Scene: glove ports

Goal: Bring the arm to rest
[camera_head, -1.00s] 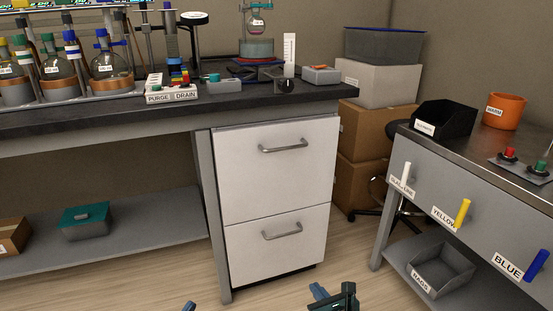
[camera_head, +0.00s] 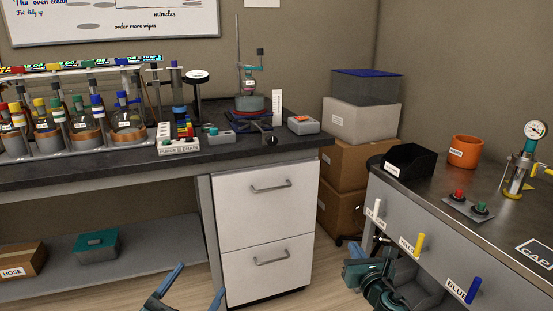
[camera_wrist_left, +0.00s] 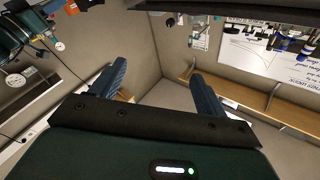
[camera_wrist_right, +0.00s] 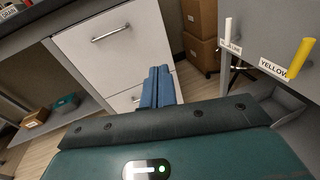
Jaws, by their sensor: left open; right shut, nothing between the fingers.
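My left gripper (camera_head: 202,281) is at the bottom of the head view, in front of the white drawer cabinet. Its two blue fingers are wide apart with nothing between them; they also show apart in the left wrist view (camera_wrist_left: 160,85). My right arm and gripper (camera_head: 372,275) are in front of the grey bench at the right, partly covering the bin on its lower shelf. In the right wrist view, the right gripper's fingers (camera_wrist_right: 158,84) are together and empty, pointing toward the white drawers (camera_wrist_right: 115,45). In the head view its fingertips are hard to make out.
A dark bench (camera_head: 100,167) with flasks and a purge/drain block (camera_head: 178,147) stands at the back left, over white drawers (camera_head: 265,210). The metal-topped bench (camera_head: 420,195) with coloured handles is at the right. Cardboard boxes (camera_head: 340,205) stand between them. Some floor is open in front.

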